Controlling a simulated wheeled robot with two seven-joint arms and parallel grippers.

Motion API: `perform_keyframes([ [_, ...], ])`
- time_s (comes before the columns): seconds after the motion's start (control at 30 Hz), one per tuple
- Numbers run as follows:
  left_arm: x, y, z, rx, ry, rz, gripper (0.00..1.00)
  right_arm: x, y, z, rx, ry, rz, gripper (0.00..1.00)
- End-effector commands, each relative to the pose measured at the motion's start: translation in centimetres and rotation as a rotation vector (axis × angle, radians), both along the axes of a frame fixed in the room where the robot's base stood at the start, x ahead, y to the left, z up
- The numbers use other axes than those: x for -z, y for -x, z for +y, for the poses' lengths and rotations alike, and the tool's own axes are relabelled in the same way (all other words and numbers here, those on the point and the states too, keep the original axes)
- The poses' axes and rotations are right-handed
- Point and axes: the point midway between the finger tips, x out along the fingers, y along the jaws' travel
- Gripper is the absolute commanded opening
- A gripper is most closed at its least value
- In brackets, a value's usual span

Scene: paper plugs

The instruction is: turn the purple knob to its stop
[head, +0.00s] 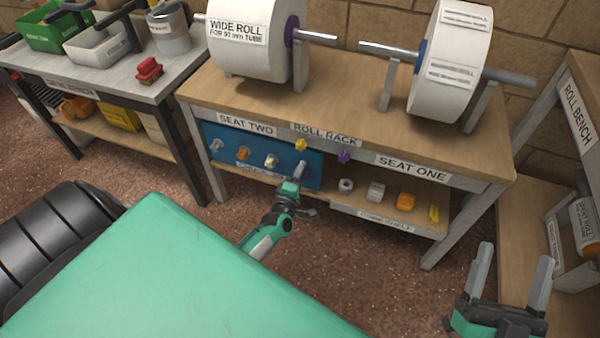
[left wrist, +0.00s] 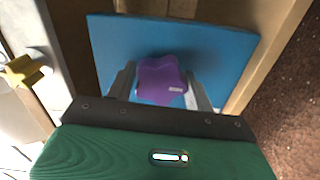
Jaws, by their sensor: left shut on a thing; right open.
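A purple lobed knob (left wrist: 162,78) sits in front of a blue panel (left wrist: 222,52) in the left wrist view. My left gripper (left wrist: 163,88) is shut on it, with one finger on each side. In the head view my left gripper (head: 301,176) is at the right end of the blue panel (head: 230,158), under the bench top. The knob is small and partly hidden by the fingers there, so its turn angle cannot be told. My right gripper (head: 515,264) is open and empty at the lower right, away from the rack.
A yellow knob (head: 300,145) and another purple knob (head: 343,156) are close by. Loose parts stand on the lower shelf (head: 390,216). A wide roll (head: 255,55) and a second roll (head: 452,65) stand on the bench top.

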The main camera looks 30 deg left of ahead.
Motion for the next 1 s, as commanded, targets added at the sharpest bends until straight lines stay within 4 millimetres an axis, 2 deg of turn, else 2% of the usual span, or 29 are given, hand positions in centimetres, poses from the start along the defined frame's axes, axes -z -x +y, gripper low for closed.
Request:
perform_keyframes([
  [0.3,0.10,0.04,0.06,-0.001,0.082,-0.019,0.30,-1.03,0.42,-0.41,0.009,-0.016,-0.067,0.73],
  [0.73,0.09,0.04,0.06,-0.001,0.093,-0.021,0.30,-1.14,0.47,-0.44,0.010,-0.017,-0.073,0.73],
  [0.77,0.09,0.04,0.06,-0.001,0.093,-0.021,0.55,-1.14,0.48,-0.43,0.010,-0.017,-0.073,0.73],
  [0.87,0.08,0.03,0.05,-0.001,0.093,-0.021,0.74,-1.14,0.48,-0.43,0.010,-0.017,-0.073,0.73],
  [1.0,0.06,0.02,0.03,-0.001,0.092,-0.021,0.75,-1.14,0.48,-0.43,0.010,-0.017,-0.073,0.73],
])
